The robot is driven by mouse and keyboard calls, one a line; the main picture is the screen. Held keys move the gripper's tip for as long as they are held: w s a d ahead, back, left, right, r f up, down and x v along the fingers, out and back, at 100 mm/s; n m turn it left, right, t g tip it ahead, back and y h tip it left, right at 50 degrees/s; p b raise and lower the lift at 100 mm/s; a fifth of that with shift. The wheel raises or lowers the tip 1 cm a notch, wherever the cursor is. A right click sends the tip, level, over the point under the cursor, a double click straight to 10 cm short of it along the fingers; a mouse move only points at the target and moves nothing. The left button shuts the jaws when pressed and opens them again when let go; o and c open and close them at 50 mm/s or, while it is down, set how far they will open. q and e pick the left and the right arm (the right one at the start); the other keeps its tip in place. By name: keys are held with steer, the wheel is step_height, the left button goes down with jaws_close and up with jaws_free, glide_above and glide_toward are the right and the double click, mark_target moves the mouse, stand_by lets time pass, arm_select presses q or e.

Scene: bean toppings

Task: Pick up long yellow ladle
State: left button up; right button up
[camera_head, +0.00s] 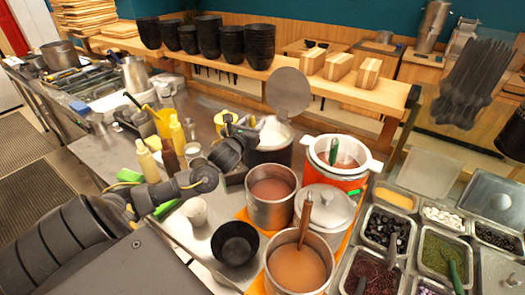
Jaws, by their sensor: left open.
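My left gripper (243,127) is at the end of the dark arm coming in from the left. It is open, above the counter beside the round pot with the raised lid. A yellow piece (222,120) shows right at the gripper; I cannot tell whether it is the long yellow ladle or lies between the fingers. My right gripper is not in view.
Steel pots of brown soup (271,188), a lidded pot (326,208) and an orange-and-white pot (340,157) crowd the middle. A black bowl (235,243) and white cup (195,211) stand in front. Sauce bottles (148,160) are left; topping trays (386,229) fill the right.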

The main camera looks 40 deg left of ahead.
arm_select(q)
steer(key=shift+s, duration=0.1)
steer(key=shift+c, duration=0.9)
jaws_close()
steer(key=shift+r, duration=0.1)
